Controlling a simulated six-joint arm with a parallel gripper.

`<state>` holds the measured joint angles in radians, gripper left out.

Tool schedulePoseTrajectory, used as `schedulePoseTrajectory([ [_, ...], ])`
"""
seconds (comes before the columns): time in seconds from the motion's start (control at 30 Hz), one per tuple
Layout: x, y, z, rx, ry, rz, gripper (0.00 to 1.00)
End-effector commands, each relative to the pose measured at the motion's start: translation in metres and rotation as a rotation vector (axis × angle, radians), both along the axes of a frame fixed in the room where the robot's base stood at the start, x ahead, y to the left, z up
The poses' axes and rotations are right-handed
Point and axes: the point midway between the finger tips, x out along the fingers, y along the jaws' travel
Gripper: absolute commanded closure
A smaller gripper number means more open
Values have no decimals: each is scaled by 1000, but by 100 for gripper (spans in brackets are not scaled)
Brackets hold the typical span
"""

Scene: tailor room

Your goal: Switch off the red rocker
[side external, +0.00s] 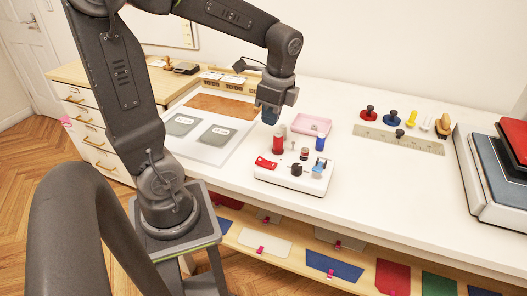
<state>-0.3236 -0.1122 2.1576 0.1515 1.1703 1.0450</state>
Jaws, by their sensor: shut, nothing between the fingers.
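The red rocker (266,162) sits at the left end of a white control box (291,179) on the white table. The box also bears a black knob (296,169) in the middle and a blue-and-white switch (318,166) at the right. Which way the rocker is tipped is too small to tell. My gripper (270,117) points down above the table, behind and above the red rocker and apart from it. It is shut and empty.
A red spool (278,143), a blue spool (320,141) and a pink tray (312,124) stand just behind the box. A ruler (400,139) and coloured knobbed pieces lie to the right. Grey patches (182,125) lie on a white board at left. The table right of the box is clear.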

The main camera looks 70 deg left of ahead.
Motion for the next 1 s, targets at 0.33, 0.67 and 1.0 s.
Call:
schedulePoseTrajectory([
  [0.33,-9,8,-72,-2,6,2,100],
  [0.67,-13,12,-111,1,2,0,100],
  [1.0,-13,13,-115,2,0,1,100],
])
